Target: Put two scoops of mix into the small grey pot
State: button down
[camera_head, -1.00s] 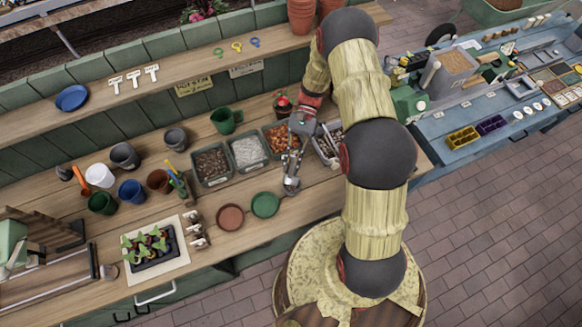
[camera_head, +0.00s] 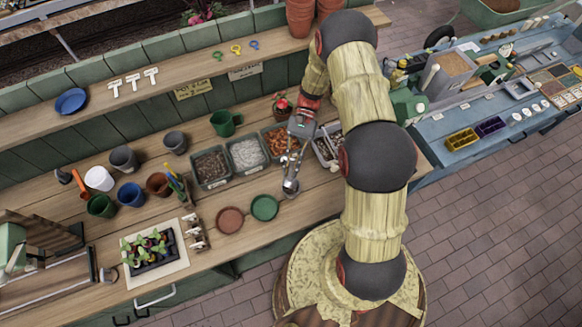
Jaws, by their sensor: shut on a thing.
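The small grey pot (camera_head: 175,141) stands upright on the bench, behind and right of a larger grey pot (camera_head: 123,158). My gripper (camera_head: 299,133) is shut on a metal scoop (camera_head: 290,185), whose bowl hangs toward the front of the bench, right of the green saucer. Whether the bowl holds anything is too small to tell. A tub of dark brown, grainy material (camera_head: 211,168) stands left of a tub of white grains (camera_head: 247,153) and a tub of orange-brown pieces (camera_head: 280,140). The gripper and scoop partly cover the orange-brown tub's right side.
A terracotta saucer (camera_head: 230,220) and a green saucer (camera_head: 265,207) lie in front of the tubs. Several coloured pots, a green mug (camera_head: 226,122) and a seedling tray (camera_head: 150,250) stand around. A divided box (camera_head: 326,149) sits beside my arm. A shelf (camera_head: 150,100) runs behind.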

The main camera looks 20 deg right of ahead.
jog(key=shift+a+r+h, duration=0.1)
jog(key=shift+r+h, duration=0.2)
jog(key=s+a+r+n+t+h+p, duration=0.1)
jog(key=s+a+r+p, duration=0.15)
jog(key=r, duration=0.25)
jog(key=s+a+r+t+h+p, duration=0.1)
jog(key=a+r+p, duration=0.1)
jog(key=r+p, duration=0.15)
jog(key=f+t, duration=0.1)
jog(key=f+t+h, duration=0.1)
jog(key=f, duration=0.1)
jog(key=s+d+f+m+t+h, duration=0.1)
jog(key=f, duration=0.1)
jog(key=shift+t, duration=0.3)
